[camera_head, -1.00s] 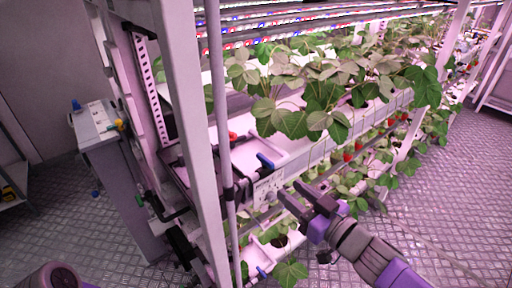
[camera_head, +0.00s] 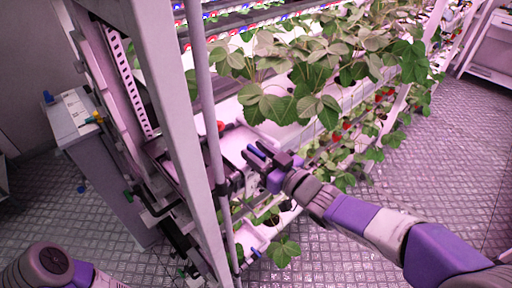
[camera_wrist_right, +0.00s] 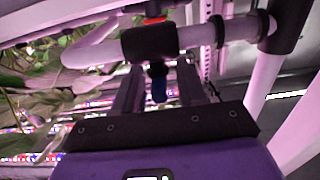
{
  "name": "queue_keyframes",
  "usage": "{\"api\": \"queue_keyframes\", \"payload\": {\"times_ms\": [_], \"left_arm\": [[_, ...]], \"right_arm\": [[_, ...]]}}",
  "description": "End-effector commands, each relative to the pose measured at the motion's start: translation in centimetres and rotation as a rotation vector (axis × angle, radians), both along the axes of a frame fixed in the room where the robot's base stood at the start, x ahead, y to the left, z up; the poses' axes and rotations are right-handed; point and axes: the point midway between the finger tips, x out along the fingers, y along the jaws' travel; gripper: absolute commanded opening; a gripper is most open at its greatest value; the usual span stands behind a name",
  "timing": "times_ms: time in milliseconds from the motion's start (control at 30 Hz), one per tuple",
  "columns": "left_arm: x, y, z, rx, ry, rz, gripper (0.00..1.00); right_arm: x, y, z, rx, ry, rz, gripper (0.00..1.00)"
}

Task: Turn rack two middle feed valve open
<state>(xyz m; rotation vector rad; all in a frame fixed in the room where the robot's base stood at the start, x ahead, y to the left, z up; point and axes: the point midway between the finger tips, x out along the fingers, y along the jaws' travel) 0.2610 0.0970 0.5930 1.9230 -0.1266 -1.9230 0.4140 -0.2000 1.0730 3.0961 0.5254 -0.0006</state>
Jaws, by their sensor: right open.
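The middle feed valve's blue handle (camera_head: 257,150) is at the near end of the rack's middle tier, by a white panel. My right gripper (camera_head: 254,154) is at this handle, jaws open, with a finger on either side of it. My left gripper is out of view; only part of my left arm shows at the bottom left.
A red knob (camera_head: 221,126) is just behind the handle, and another blue handle (camera_head: 256,252) is on the lower tier. A white upright post (camera_head: 170,130) and a thinner pole (camera_head: 207,110) stand left of my gripper. Strawberry plants (camera_head: 300,85) overhang the tier. Floor at right is clear.

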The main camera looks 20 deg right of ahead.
Motion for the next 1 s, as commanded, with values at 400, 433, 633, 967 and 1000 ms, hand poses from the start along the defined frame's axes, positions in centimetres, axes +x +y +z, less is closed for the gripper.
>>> {"api": "queue_keyframes", "payload": {"times_ms": [400, 433, 633, 967, 1000], "left_arm": [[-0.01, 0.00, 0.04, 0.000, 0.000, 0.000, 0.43], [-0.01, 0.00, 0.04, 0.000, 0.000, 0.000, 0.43], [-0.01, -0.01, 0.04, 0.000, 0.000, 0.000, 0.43], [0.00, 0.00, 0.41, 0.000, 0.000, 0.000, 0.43], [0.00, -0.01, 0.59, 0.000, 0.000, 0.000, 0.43]], "right_arm": [[0.62, 0.20, -0.01, 0.001, -0.001, -0.001, 0.39], [0.62, 0.20, -0.01, 0.001, -0.001, -0.001, 0.34], [0.60, 0.19, -0.01, 0.001, -0.001, -0.001, 0.04], [0.61, 0.16, 0.04, 0.002, 0.002, 0.015, 0.00], [0.62, 0.15, 0.08, 0.002, 0.002, 0.023, 0.00]]}}
